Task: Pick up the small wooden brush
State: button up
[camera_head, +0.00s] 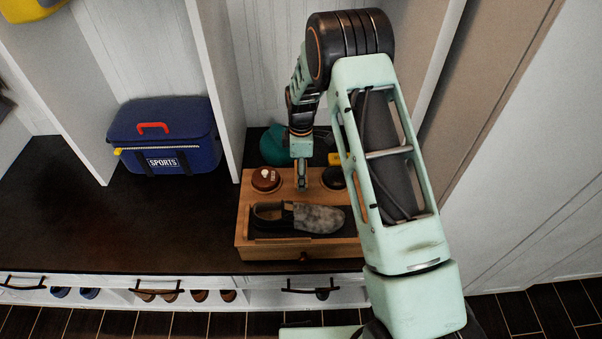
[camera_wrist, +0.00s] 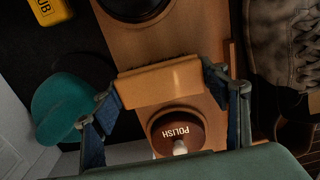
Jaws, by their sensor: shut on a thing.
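The small wooden brush (camera_wrist: 158,84) is a light tan block with dark bristles along its far edge in the wrist view. My gripper (camera_wrist: 163,86) is shut on it, with one finger at each end of the block. In the head view my gripper (camera_head: 302,184) points down over the back part of a wooden shoe-care box (camera_head: 255,250), between two round tins. The brush is too small and covered to make out clearly there. I cannot tell whether it touches the box.
The polish tin (camera_wrist: 178,135) lies close beside the brush; it also shows in the head view (camera_head: 266,178). A grey shoe (camera_head: 312,217) lies on the box. A teal cap (camera_head: 274,147) and yellow item (camera_wrist: 50,11) are behind. A blue sports bag (camera_head: 165,135) stands left; the bench between is clear.

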notch_tip(320, 180, up, 3)
jog(key=shift+f, duration=0.1)
jog(key=s+r+p, duration=0.1)
jog(key=s+r, duration=0.9)
jog(key=s, duration=0.4)
jog(key=shift+a+r, duration=0.1)
